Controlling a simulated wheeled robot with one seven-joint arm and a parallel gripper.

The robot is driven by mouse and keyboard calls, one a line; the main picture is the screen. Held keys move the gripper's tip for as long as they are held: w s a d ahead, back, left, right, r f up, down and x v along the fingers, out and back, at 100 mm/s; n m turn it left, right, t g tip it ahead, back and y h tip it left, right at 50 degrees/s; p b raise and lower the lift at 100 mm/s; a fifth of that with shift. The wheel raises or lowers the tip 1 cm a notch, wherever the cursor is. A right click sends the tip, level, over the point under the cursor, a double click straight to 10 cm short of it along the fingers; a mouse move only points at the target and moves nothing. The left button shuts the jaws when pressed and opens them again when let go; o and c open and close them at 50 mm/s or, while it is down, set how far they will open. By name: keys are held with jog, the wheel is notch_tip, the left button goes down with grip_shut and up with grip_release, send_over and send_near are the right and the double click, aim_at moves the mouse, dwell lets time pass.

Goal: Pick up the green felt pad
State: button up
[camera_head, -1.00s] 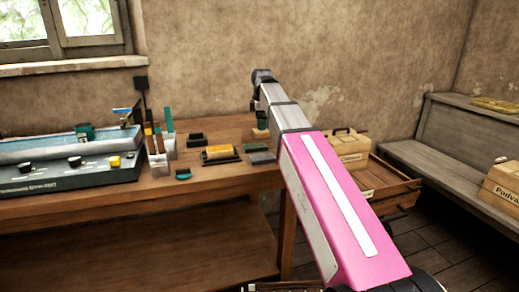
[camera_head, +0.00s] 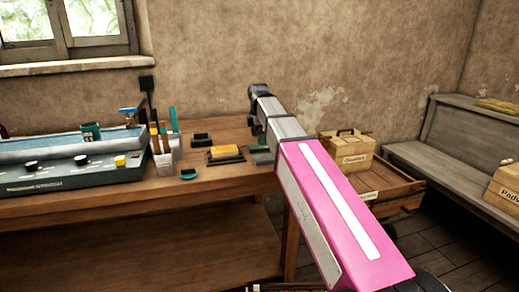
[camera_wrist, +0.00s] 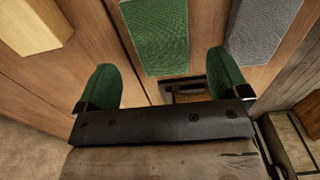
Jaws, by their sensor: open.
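The green felt pad (camera_wrist: 160,35) is at the top middle of the wrist view, lying flat on the wooden bench with its far end out of frame. My gripper (camera_wrist: 162,68) is open, with its two green-faced fingers apart on either side of the pad's near end. Nothing is held between them. I cannot tell how high the fingertips are above the pad. In the head view, my arm largely hides the gripper and the pad at the right end of the bench.
A grey pad (camera_wrist: 262,32) lies close right of the green one. A pale wooden block (camera_wrist: 32,25) is at the left. In the head view, a yellow-topped block (camera_head: 225,152), a white holder with tools (camera_head: 165,158) and a wooden box (camera_head: 346,150) stand nearby.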

aim_at(259, 148)
jog(key=shift+d+f, duration=0.15)
jog(key=shift+f, duration=1.8)
jog(key=c, duration=1)
jog(key=shift+r, duration=0.1)
